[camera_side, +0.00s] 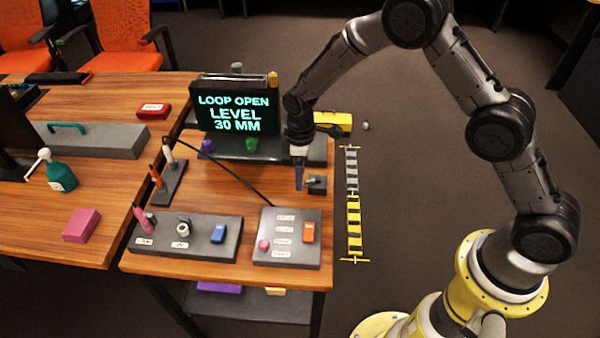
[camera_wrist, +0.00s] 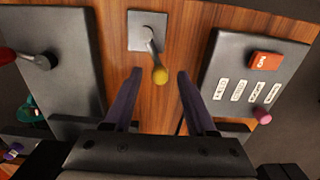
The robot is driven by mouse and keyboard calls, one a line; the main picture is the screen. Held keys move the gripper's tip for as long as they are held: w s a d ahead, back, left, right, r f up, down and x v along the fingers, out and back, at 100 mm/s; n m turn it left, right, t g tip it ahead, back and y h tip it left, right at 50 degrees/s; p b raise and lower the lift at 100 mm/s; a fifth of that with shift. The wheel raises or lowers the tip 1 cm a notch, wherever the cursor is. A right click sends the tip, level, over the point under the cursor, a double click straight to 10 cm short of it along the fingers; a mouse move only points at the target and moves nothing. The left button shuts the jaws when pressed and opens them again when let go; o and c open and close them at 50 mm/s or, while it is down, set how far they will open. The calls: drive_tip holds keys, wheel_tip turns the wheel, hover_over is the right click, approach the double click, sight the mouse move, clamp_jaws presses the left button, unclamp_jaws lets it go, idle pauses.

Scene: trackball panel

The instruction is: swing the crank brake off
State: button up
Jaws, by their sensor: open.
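A small crank with a grey arm and a yellow knob (camera_wrist: 159,75) stands on a square grey base (camera_wrist: 141,20) in the wrist view. No label on it is readable. In the side view its dark base (camera_side: 318,186) sits on the wooden table, just right of my gripper (camera_side: 299,186). My gripper points down and is open and empty. In the wrist view the yellow knob appears in the gap between the fingertips; I cannot tell whether they touch it or how far below them it is.
A console behind carries purple and green (camera_side: 252,144) knobs; a red-knobbed lever (camera_wrist: 38,61) shows in the wrist view. The screen (camera_side: 235,112) reads "LOOP OPEN LEVEL 30 MM".

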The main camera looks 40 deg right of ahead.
clamp_jaws()
drive_tip(key=shift+w+d+m, duration=0.2)
drive_tip(key=shift+w+m, duration=0.15)
drive_tip(key=shift+m, duration=0.45)
drive_tip(key=shift+w+d+m, duration=0.15)
drive_tip(key=shift+w+m, duration=0.2)
drive_tip(key=shift+m, duration=0.45)
drive_tip(key=shift+r, duration=0.1)
unclamp_jaws()
wheel_tip(320, 180, up, 14)
drive_tip(key=shift+d, duration=0.1)
